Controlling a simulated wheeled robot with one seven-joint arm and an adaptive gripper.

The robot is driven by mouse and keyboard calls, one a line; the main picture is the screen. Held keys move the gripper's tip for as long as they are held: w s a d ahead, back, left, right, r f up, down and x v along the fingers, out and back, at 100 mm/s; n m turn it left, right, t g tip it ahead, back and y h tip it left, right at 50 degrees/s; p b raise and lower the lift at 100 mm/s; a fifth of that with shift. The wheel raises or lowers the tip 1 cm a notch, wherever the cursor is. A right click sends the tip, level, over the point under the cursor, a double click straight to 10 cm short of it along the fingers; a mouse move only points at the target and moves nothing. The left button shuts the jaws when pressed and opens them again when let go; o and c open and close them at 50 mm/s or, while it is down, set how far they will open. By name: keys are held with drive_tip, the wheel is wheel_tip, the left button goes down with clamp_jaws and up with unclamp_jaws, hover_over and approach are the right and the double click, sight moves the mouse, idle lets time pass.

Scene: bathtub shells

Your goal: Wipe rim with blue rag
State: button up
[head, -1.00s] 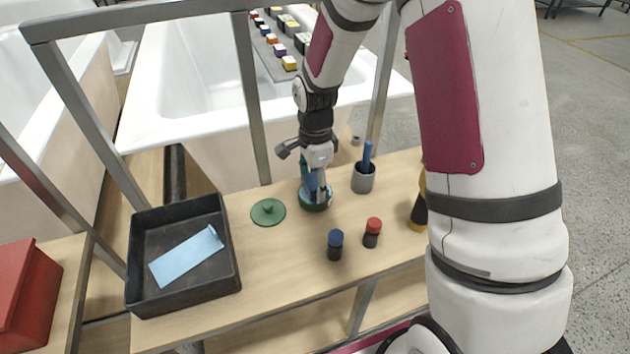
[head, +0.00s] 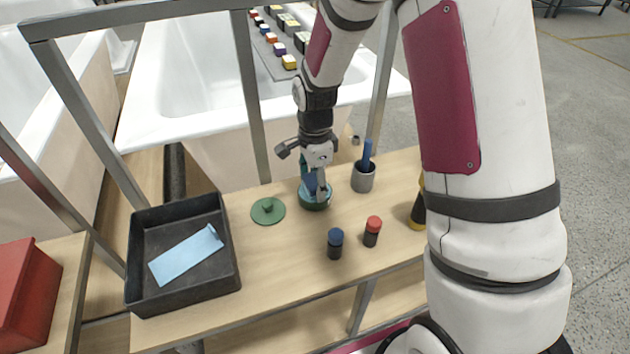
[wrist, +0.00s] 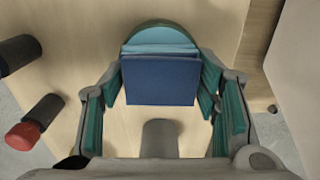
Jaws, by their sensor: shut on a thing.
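My gripper (head: 314,188) is shut on a folded dark blue rag (wrist: 160,82), which fills the space between its green-padded fingers in the wrist view. The rag is at the opening of a round green pot (head: 316,205) on the bench. The pot's curved green wall (wrist: 160,24) and light blue inside show beyond the rag in the wrist view. Whether the rag touches the contents is hidden. The white bathtub rim (head: 190,139) runs behind the bench, apart from the gripper.
A green lid (head: 268,212) lies left of the pot. A grey cup (head: 363,178) with a blue handle stands right. Blue-capped (head: 335,245) and red-capped (head: 372,232) bottles stand in front. A black tray (head: 133,258) holds a light blue sheet (head: 187,257). Metal posts (head: 252,95) rise before the tub.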

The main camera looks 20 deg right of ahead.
sight(315, 181)
drive_tip(key=shift+r+p, duration=2.4)
drive_tip(key=shift+r, duration=1.1)
